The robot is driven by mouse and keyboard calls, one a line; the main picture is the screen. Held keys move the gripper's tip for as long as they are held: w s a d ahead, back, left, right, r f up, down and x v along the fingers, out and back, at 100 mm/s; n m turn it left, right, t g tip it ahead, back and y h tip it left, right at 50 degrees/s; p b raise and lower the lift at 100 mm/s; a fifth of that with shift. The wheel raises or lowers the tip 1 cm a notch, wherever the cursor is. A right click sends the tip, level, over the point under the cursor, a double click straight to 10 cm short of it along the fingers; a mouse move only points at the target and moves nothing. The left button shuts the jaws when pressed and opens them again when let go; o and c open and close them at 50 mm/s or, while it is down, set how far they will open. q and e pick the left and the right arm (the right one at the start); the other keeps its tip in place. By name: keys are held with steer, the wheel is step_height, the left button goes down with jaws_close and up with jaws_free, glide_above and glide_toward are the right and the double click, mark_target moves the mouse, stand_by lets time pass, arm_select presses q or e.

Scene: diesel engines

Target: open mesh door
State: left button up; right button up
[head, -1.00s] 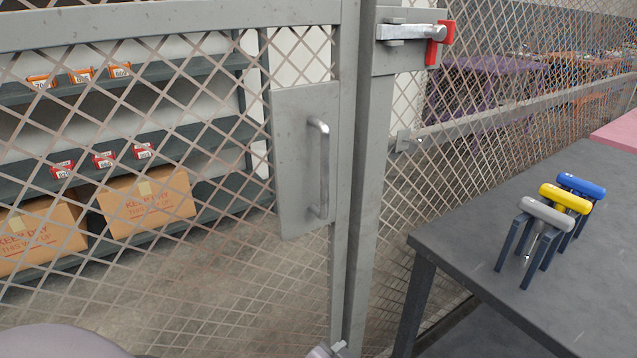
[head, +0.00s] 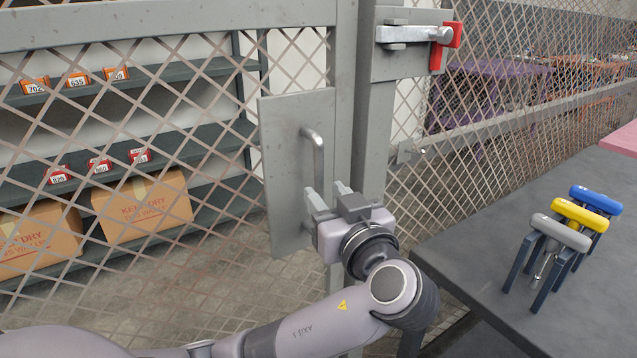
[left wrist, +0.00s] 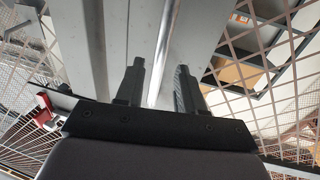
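The grey mesh door (head: 345,90) fills the left of the head view. It carries a flat plate (head: 283,180) with an upright bar handle (head: 318,155). My left gripper (head: 327,192) is at the lower part of the handle, fingers pointing at the plate. In the left wrist view, the silver handle bar (left wrist: 166,45) runs between the two spread fingers (left wrist: 158,75), with gaps on both sides. The gripper is open; whether the fingertips reach past the bar is hard to tell. A latch bolt (head: 412,34) with a red end is on the post to the right. My right gripper is not in view.
A dark table (head: 480,225) with blue, yellow and grey T-handled tools (head: 560,232) stands at the right, close to my left arm. Behind the mesh are shelves (head: 190,145) with cardboard boxes (head: 143,208).

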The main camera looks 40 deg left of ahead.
mark_target(321, 188)
arm_select(q)
steer(key=shift+p+x, duration=0.3)
steer(key=shift+x, duration=1.8)
jaws_close()
steer(key=shift+d, duration=0.1)
